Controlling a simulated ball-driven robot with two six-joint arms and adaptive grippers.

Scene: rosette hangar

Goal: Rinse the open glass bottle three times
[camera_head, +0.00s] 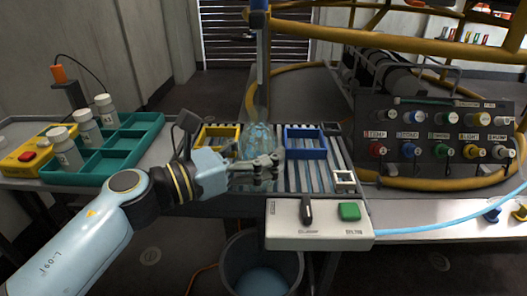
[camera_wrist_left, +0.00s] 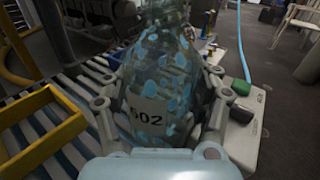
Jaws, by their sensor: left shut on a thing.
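Whether the bottle's base touches the slats is hidden. My right gripper is not in view.
A yellow frame (camera_head: 213,128) and a blue frame (camera_head: 305,154) flank the bottle. A control box (camera_head: 285,232) with a black lever and green button is in front, above a bucket (camera_head: 232,268). A teal tray (camera_head: 85,179) holds capped bottles at left; a knob panel (camera_head: 405,165) stands right.

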